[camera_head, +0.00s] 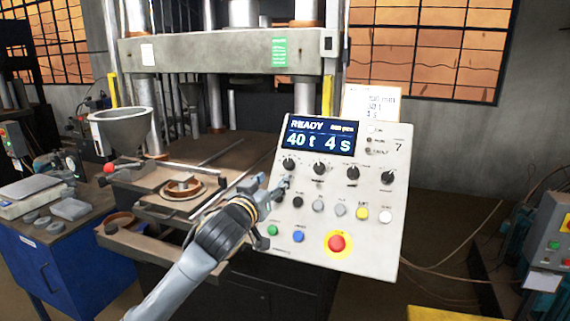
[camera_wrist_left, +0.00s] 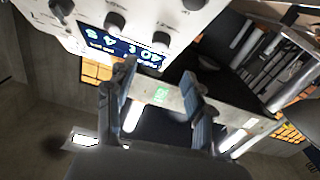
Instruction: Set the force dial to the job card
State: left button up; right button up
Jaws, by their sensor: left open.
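The control panel (camera_head: 345,250) stands tilted at centre right. Its display (camera_head: 320,138) reads READY, 40 t and 4 s. A row of black dials lies below the display; the leftmost dial (camera_head: 289,163) sits just above my left gripper (camera_head: 275,187). The gripper is open and empty at the panel's left side; I cannot tell whether a fingertip touches the panel. The job card (camera_head: 372,104) stands behind the panel's top edge; its last line looks like 4 s, the force line is too small to read surely. The wrist view shows the open fingers (camera_wrist_left: 152,92) and the display upside down (camera_wrist_left: 125,48).
Several buttons and a red stop button (camera_head: 337,243) sit below the dials. The press (camera_head: 220,52) stands behind. A hopper (camera_head: 122,130) and a blue cabinet (camera_head: 45,265) are at left. Cables hang right of the panel.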

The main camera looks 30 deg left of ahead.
aim_at(287, 164)
pick_arm(q)
jog(key=p+x, duration=0.2)
jog(key=x, duration=0.6)
jog(key=shift+w+a, duration=0.15)
jog(key=shift+w+p, duration=0.3)
jog(key=shift+w, duration=0.2)
jog(key=shift+w+a+f, duration=0.1)
jog(key=shift+w, duration=0.05)
jog(key=shift+c, duration=0.4)
grip_shut()
